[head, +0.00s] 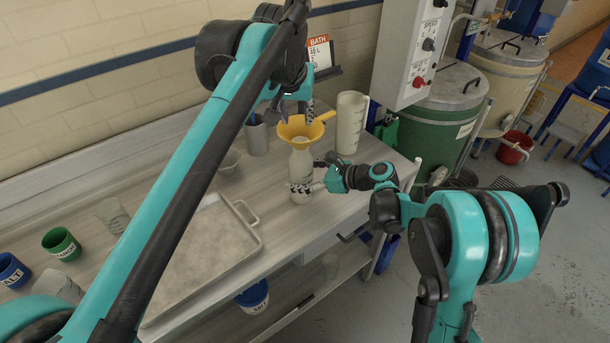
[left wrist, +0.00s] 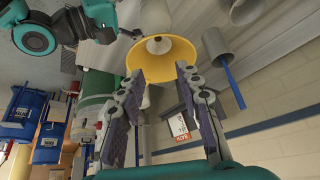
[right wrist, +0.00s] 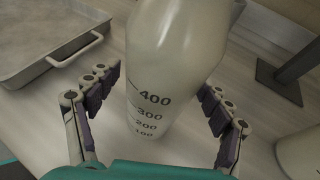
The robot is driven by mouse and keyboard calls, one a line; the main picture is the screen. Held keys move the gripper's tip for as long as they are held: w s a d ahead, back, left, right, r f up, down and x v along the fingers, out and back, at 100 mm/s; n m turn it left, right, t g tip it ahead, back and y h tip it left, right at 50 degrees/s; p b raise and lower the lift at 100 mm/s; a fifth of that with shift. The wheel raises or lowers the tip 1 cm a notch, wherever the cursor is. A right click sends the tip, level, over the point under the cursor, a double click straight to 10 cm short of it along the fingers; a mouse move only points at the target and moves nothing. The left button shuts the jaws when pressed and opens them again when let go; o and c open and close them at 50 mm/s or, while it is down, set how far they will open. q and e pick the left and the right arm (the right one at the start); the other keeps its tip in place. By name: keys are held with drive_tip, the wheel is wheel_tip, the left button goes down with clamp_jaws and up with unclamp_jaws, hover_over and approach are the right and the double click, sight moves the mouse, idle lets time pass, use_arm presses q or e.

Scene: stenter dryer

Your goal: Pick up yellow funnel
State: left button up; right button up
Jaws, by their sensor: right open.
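The yellow funnel (head: 301,127) sits in the mouth of a white graduated bottle (head: 301,163), which stands upright on the table. My left gripper (head: 292,106) is above the funnel, pointing down. In the left wrist view the funnel's wide cone (left wrist: 162,58) shows just beyond the two spread fingertips (left wrist: 160,78), with nothing visibly gripped. My right gripper (head: 308,176) is low at the bottle. In the right wrist view its open fingers (right wrist: 160,85) stand on either side of the bottle (right wrist: 165,70); I cannot tell whether they touch it.
A white jug (head: 350,124) stands right of the funnel and a grey cup (head: 257,138) left of it. A metal tray (head: 256,240) lies to the left front. Green (head: 60,243) and blue (head: 12,270) cups stand far left. A green drum (head: 445,120) is beyond the table.

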drive_tip(key=c, duration=1.5)
use_arm(q)
drive_tip(key=shift+c, duration=0.7)
use_arm(e)
drive_tip(key=shift+c, duration=0.3)
use_arm(q)
drive_tip(key=m, duration=0.2)
drive_tip(key=m+y, duration=0.3)
drive_tip(key=m, duration=0.7)
approach(304, 142)
drive_tip(key=shift+m+t, duration=0.4)
drive_tip(key=shift+x, duration=5.65)
